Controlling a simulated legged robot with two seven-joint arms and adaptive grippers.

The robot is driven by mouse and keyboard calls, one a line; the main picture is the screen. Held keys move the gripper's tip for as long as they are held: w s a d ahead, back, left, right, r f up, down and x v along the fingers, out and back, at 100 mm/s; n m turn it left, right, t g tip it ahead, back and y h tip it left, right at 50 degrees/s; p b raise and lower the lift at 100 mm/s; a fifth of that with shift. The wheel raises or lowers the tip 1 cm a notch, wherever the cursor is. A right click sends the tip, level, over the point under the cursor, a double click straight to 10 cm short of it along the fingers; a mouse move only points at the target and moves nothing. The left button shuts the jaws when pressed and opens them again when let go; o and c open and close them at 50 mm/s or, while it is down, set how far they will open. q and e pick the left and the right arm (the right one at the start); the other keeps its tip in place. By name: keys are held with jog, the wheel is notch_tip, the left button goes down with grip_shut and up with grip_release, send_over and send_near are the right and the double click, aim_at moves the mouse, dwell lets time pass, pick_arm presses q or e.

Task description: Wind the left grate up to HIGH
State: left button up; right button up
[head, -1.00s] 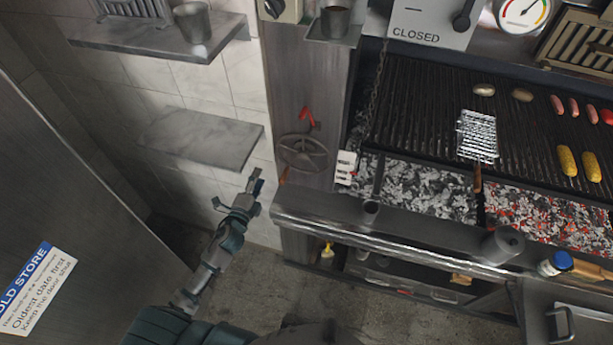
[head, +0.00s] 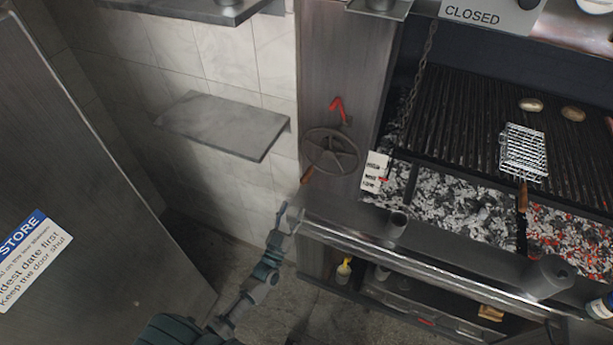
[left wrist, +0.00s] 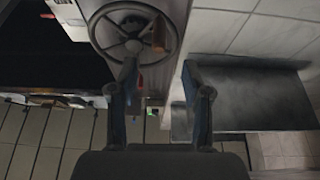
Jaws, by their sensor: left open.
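The crank wheel (head: 331,152), a dark spoked ring with a brown handle (head: 307,176) at its lower left, is on the metal post left of the grill. A white level card (head: 373,173) with a red pointer stands to its right; its words are too small to read. The dark ribbed grate (head: 450,118) lies above the coals. My left gripper (head: 282,215) is open and empty, below and left of the wheel. In the left wrist view the wheel (left wrist: 118,47) and handle (left wrist: 159,35) lie beyond my open fingers (left wrist: 163,82). My right gripper is out of view.
A red hook-shaped lever (head: 338,108) sits above the wheel. A grey wall shelf (head: 222,124) juts out to the left. The metal front rail (head: 400,250) runs right of my gripper. A wire basket (head: 523,152) lies on the grate.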

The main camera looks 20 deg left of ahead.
aim_at(307, 176)
pick_arm(q)
jog(key=p+x, duration=0.1)
jog(key=x, duration=1.1)
jog(key=shift+w+r, duration=0.15)
jog(key=shift+w, duration=0.15)
grip_shut()
